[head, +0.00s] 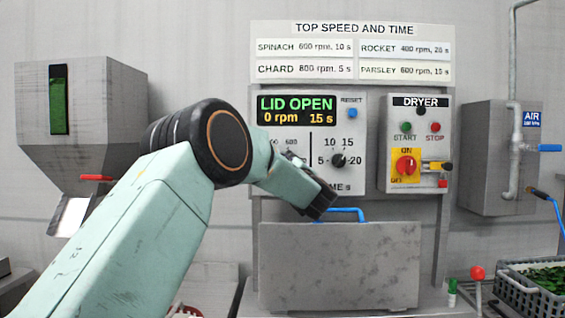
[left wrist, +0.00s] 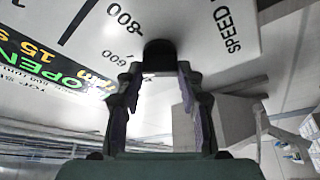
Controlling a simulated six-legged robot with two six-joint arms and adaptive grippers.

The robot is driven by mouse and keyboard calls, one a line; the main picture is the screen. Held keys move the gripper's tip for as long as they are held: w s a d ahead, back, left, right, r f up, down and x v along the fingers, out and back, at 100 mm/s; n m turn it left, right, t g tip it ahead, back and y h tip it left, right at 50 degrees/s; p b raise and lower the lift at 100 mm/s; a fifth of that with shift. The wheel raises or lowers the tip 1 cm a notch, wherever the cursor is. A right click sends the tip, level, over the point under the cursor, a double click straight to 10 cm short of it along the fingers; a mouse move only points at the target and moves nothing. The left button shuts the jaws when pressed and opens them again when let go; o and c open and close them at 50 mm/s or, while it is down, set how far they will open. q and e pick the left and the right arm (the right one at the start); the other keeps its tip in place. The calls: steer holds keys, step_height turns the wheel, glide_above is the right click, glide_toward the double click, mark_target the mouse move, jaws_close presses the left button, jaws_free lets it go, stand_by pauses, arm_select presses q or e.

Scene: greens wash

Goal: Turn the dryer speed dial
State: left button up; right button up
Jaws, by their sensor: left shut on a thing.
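The speed dial (left wrist: 160,52) is a dark knob on the white dryer panel, seen in the left wrist view near the numbers 600 and 800 and the word SPEED. My left gripper (left wrist: 160,75) has its two fingers on either side of the dial and is shut on it. In the head view my left arm covers most of the speed scale, and the dial is largely hidden there. The dryer panel (head: 357,110) has a display (head: 293,110) reading LID OPEN, 0 rpm, 15 s. My right gripper is not in view.
The time dial (head: 338,160) sits just right of my wrist. A blue reset button (head: 352,113) is above it. The DRYER box (head: 417,180) with start, stop and a red switch is further right. A grey lid with a blue handle (head: 346,212) is below.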

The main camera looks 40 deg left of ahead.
arm_select(q)
steer(key=shift+w+d+r+n, duration=0.1)
steer(key=shift+n, duration=0.5)
steer(key=o, duration=0.7)
steer(key=shift+r, duration=0.1)
steer(key=o, duration=0.5)
steer(key=shift+w+f, duration=0.25)
steer(key=shift+f, duration=0.05)
steer(key=shift+c, duration=0.2)
steer(key=v, duration=1.2)
steer(key=shift+s+r, duration=0.25)
steer(key=shift+r, duration=0.05)
steer(key=shift+w, duration=0.1)
